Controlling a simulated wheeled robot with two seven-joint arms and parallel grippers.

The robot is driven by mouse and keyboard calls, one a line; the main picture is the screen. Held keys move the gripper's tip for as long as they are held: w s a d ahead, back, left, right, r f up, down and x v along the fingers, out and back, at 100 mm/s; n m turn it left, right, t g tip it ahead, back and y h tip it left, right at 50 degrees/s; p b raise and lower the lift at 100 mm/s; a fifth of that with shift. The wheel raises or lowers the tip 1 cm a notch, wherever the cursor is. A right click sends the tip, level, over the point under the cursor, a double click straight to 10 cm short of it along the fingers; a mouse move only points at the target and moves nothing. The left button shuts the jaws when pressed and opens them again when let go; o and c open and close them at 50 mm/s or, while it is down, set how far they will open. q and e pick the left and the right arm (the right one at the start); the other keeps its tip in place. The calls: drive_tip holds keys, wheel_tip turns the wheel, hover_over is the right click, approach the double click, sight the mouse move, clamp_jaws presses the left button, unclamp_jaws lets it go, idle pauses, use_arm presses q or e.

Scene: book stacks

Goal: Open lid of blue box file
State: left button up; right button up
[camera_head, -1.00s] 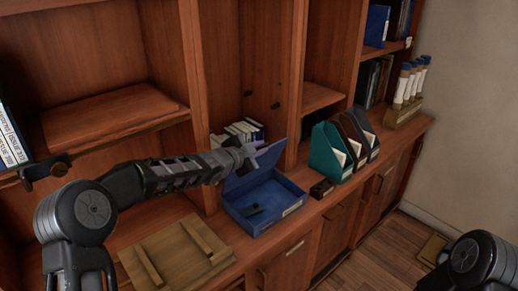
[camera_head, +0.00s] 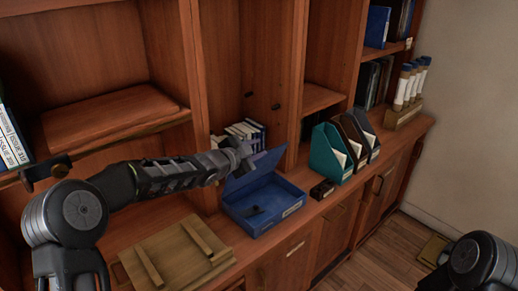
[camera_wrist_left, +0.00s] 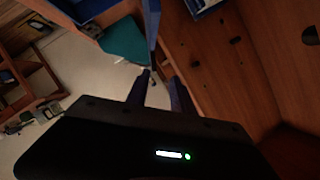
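The blue box file (camera_head: 263,205) stands on the wooden counter. Its blue lid (camera_head: 262,168) is raised and tilted back steeply, and a dark clip shows inside the box. My left gripper (camera_head: 250,152) is at the upper left edge of the lid. In the left wrist view, the fingers (camera_wrist_left: 158,72) are apart, with the blue lid edge (camera_wrist_left: 153,28) just beyond the fingertips. I cannot tell whether a finger touches the lid. My right gripper is out of view.
A teal magazine file (camera_head: 327,152) and darker ones stand right of the box, with a small dark box (camera_head: 322,189) in front. A wooden board (camera_head: 172,256) lies left of the box. Several books (camera_head: 247,128) stand behind the lid. Cabinet uprights are close to my left arm.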

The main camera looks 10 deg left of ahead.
use_arm(q)
drive_tip(key=p+v, duration=0.2)
drive_tip(key=v, duration=0.5)
drive_tip(key=shift+a+r, duration=0.25)
drive_tip(key=shift+a, duration=0.15)
drive_tip(key=shift+w, duration=0.1)
idle(0.4)
drive_tip(key=v, duration=0.7)
drive_tip(key=shift+s+r, duration=0.15)
drive_tip(key=shift+s, duration=0.25)
drive_tip(key=shift+a, duration=0.15)
